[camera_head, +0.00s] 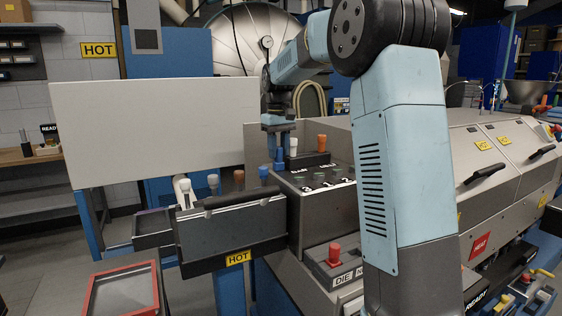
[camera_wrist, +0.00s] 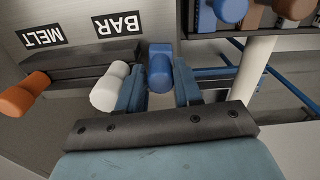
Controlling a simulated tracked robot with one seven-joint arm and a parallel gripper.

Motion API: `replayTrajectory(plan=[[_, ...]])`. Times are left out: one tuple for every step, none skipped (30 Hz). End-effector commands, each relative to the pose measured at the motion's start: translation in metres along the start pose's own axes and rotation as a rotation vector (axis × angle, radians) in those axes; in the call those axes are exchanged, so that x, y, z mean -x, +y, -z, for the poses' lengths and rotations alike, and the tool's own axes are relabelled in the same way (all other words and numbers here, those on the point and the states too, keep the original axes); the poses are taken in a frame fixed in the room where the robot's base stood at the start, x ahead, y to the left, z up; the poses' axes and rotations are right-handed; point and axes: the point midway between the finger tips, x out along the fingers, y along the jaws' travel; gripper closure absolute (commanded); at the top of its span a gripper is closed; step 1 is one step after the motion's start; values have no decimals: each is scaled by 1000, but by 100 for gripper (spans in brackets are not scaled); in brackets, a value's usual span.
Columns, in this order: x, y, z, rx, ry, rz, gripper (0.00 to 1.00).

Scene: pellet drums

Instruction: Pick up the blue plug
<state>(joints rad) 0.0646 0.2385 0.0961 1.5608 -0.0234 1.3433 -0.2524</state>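The blue plug (camera_wrist: 160,74) stands in the panel slot behind the BAR label, with its rounded end towards the wrist camera. My gripper (camera_wrist: 162,90) is open, one finger on either side of the plug. A gap shows at the right finger; whether the left finger touches it is unclear. In the head view my gripper (camera_head: 279,150) points down over the panel, and the blue plug (camera_head: 279,166) shows low between the fingers. A white plug (camera_wrist: 108,90) stands close beside my left finger in the wrist view.
An orange plug (camera_head: 321,142) stands farther right on the panel. A red-rimmed tray (camera_head: 92,291) lies at lower left.

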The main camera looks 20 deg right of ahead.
Motion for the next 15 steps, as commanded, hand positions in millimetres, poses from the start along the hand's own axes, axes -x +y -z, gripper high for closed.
replayTrajectory(plan=[[0, 0, 0, 0, 0, 0, 66], [-1, 0, 0, 0, 0, 0, 66], [0, 0, 0, 0, 0, 0, 66], [0, 0, 0, 0, 0, 0, 66], [0, 0, 0, 0, 0, 0, 66], [0, 0, 0, 0, 0, 0, 66], [0, 0, 0, 0, 0, 0, 69], [0, 0, 0, 0, 0, 0, 72], [0, 0, 0, 0, 0, 0, 76], [0, 0, 0, 0, 0, 0, 79], [0, 0, 0, 0, 0, 0, 82], [0, 0, 0, 0, 0, 0, 86], [0, 0, 0, 0, 0, 0, 88], [0, 0, 0, 0, 0, 0, 91], [0, 0, 0, 0, 0, 0, 95]])
